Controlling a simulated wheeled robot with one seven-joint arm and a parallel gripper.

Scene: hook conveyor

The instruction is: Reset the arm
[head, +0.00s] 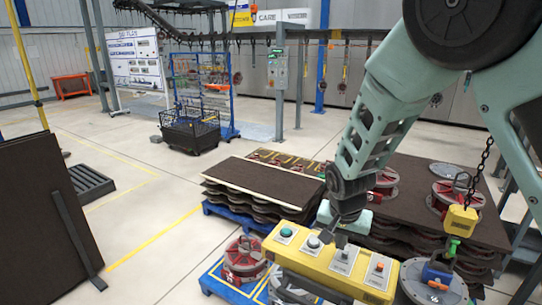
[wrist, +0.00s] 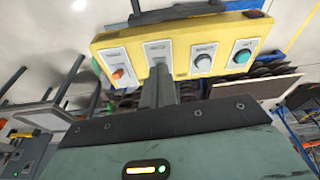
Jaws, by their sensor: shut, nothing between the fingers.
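My gripper (head: 333,236) is shut and empty, low over the yellow control box (head: 302,262) in the head view. In the wrist view its closed fingers (wrist: 158,78) point at the yellow box (wrist: 180,66). The fingers cover the lower part of the panel between the orange button and the knob. I cannot tell whether they touch it.
Stacked dark boards (head: 262,187) with red hook parts lie on pallets behind the box. A chain with a yellow hoist block (head: 461,220) hangs at the right. A black crate (head: 190,130) stands farther back. The floor (head: 145,200) at the left centre is clear.

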